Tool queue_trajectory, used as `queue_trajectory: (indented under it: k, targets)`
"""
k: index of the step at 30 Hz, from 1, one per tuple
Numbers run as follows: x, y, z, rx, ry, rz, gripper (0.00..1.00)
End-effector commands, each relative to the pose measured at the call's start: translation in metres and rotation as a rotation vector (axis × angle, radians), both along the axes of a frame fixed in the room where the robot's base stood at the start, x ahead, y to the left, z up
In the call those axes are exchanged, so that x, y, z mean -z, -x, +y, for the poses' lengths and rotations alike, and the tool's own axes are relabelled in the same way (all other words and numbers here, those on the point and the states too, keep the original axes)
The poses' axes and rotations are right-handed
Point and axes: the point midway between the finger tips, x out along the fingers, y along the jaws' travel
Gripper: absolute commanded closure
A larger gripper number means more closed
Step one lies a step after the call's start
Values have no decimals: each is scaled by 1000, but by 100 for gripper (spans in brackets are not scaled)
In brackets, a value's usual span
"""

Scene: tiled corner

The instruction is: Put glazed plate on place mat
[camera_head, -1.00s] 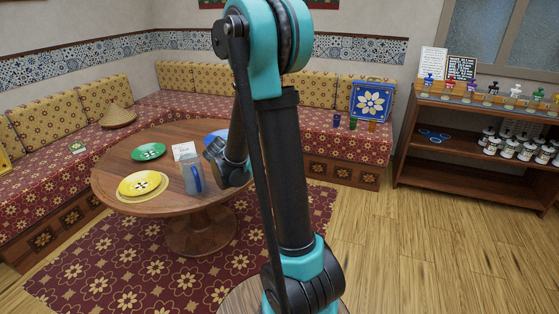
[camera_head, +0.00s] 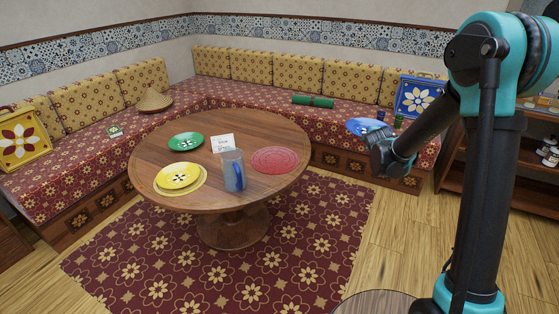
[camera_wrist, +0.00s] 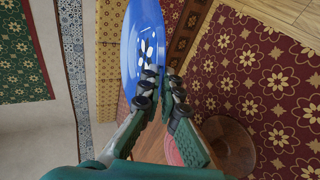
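The blue glazed plate with white spots (camera_head: 364,127) is held at its edge by my gripper (camera_head: 380,142), in the air right of the round table. In the wrist view the blue plate (camera_wrist: 139,45) stands edge-up between the closed fingertips (camera_wrist: 160,84); the fingers hide part of its rim. A red round place mat (camera_head: 281,160) lies bare on the table's right side. A yellow plate (camera_head: 178,175) rests on a pale yellow mat (camera_head: 184,193) at the front left. A green plate (camera_head: 186,141) sits behind it.
Patterned benches (camera_head: 270,103) wrap the corner. Open rug lies in front of the table.

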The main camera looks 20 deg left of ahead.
Motion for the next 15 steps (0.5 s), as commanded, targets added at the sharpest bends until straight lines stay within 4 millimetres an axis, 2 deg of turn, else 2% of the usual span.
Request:
queue_trajectory:
  k: [1, 5, 9, 12, 15]
  targets:
    - [1, -5, 34, -55, -2, -2, 100]
    - [5, -9, 110, -185, -3, -5, 100]
    - [8, -5, 193, -321, -4, -8, 100]
    - [10, 3, 248, -410, -4, -10, 100]
    - [11, 12, 295, -485, -5, -12, 100]
